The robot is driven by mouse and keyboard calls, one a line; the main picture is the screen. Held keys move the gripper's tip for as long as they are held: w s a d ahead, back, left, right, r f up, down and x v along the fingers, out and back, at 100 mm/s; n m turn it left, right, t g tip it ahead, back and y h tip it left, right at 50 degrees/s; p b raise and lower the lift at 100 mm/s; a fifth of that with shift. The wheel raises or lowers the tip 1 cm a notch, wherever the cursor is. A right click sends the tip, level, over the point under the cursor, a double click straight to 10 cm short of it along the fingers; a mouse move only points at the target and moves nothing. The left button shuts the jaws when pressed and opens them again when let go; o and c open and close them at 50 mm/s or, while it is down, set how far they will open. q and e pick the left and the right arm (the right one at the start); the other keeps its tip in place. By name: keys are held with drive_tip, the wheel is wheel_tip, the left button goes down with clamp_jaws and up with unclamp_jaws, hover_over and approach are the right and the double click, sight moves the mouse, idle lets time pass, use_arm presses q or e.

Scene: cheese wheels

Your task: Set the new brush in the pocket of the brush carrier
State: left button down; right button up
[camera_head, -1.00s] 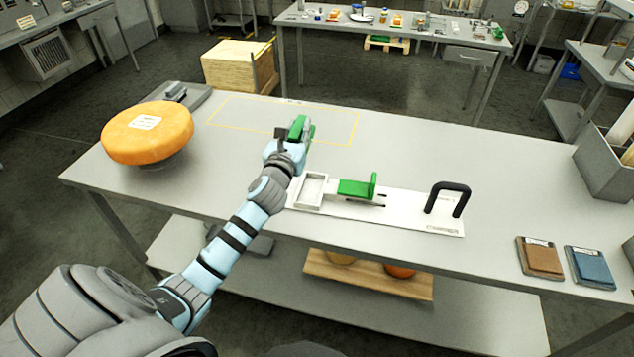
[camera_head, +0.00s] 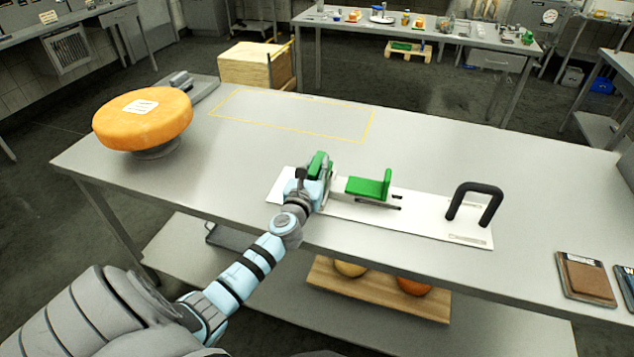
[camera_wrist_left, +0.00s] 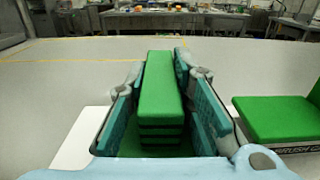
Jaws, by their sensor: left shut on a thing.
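My left gripper (camera_head: 316,172) is shut on a green block-shaped brush (camera_wrist_left: 160,90), held between its teal-padded fingers in the left wrist view. The brush carrier (camera_head: 425,222) is a long white plate on the table with a black handle (camera_head: 477,203) at its right end. A green L-shaped piece (camera_head: 370,187) sits on the carrier, just right of the gripper; it also shows at the right in the left wrist view (camera_wrist_left: 275,118). The gripper is over the carrier's left end and hides the pocket there. I cannot tell whether the brush touches the carrier. My right gripper is out of view.
A large orange cheese wheel (camera_head: 143,119) stands on a round support at the table's left. A yellow outlined rectangle (camera_head: 290,115) behind the gripper is empty. Brown (camera_head: 586,277) and blue (camera_head: 625,281) pads lie at the right front. A wooden crate (camera_head: 257,66) stands behind the table.

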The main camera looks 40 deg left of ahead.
use_arm(q)
wheel_tip(320, 180, down, 2)
drive_tip(key=shift+s+f+b, duration=0.1)
drive_tip(key=shift+f+b, duration=0.1)
drive_tip(key=shift+b, duration=0.2)
drive_tip(key=shift+s+r, duration=0.2)
drive_tip(key=shift+r, duration=0.15)
drive_tip(key=shift+f, duration=0.2)
drive_tip(key=c, duration=1.4)
unclamp_jaws()
drive_tip(key=shift+w+d, duration=0.1)
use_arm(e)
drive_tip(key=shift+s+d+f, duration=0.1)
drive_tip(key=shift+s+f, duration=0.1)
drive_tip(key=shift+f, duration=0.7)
use_arm(q)
drive_tip(key=shift+r, duration=0.1)
drive_tip(key=shift+r+p, duration=0.2)
drive_tip(key=shift+p, duration=0.15)
drive_tip(key=p+v, duration=0.1)
drive_tip(key=v, duration=1.1)
drive_tip(key=shift+f, duration=0.1)
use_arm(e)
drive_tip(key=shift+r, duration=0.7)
